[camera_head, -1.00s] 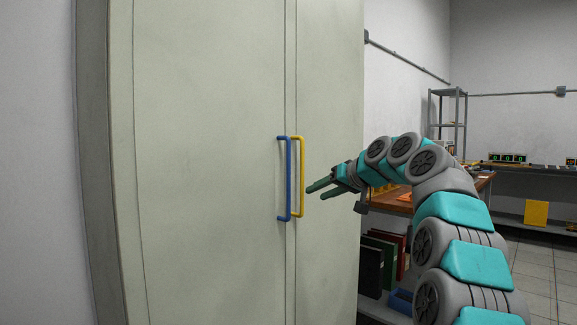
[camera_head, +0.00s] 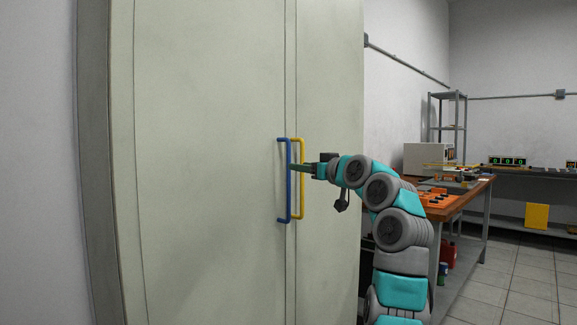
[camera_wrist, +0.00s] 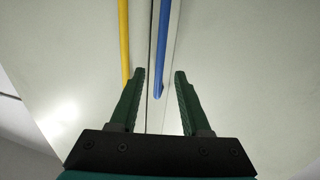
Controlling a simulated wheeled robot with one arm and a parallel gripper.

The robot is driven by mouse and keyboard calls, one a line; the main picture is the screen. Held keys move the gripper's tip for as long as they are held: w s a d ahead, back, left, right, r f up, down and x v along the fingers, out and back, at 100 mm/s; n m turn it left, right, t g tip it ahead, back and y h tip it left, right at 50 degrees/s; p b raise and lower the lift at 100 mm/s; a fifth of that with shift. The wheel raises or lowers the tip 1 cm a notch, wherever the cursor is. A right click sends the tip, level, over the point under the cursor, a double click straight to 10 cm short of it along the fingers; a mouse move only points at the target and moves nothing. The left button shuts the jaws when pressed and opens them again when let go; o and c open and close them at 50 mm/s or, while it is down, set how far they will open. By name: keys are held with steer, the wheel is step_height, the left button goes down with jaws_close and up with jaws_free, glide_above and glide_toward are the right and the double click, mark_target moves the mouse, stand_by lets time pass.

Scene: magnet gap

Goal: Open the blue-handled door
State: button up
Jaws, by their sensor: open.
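The blue-handled door (camera_head: 210,200) is the left door of a tall pale cabinet, and it looks shut. Its upright blue handle (camera_head: 287,205) stands beside the seam, just left of the yellow handle (camera_head: 302,205) on the right door. My gripper (camera_head: 293,167) is at the handles, its fingers overlapping the yellow one. In the wrist view my open gripper (camera_wrist: 159,72) has the blue handle (camera_wrist: 161,55) lined up between its two green fingers. The yellow handle (camera_wrist: 124,40) lies outside the left finger there. I cannot tell whether a finger touches the blue handle.
A white wall (camera_head: 35,160) stands close to the cabinet's left side. To the right, a wooden-topped workbench (camera_head: 455,203) carries several items, with a grey shelf rack (camera_head: 448,96) behind it. The tiled floor (camera_head: 500,280) at the right is clear.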

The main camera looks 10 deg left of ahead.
steer(key=p+x, duration=0.2)
steer(key=x, duration=0.5)
stand_by(0.3)
jaws_close()
stand_by(1.3)
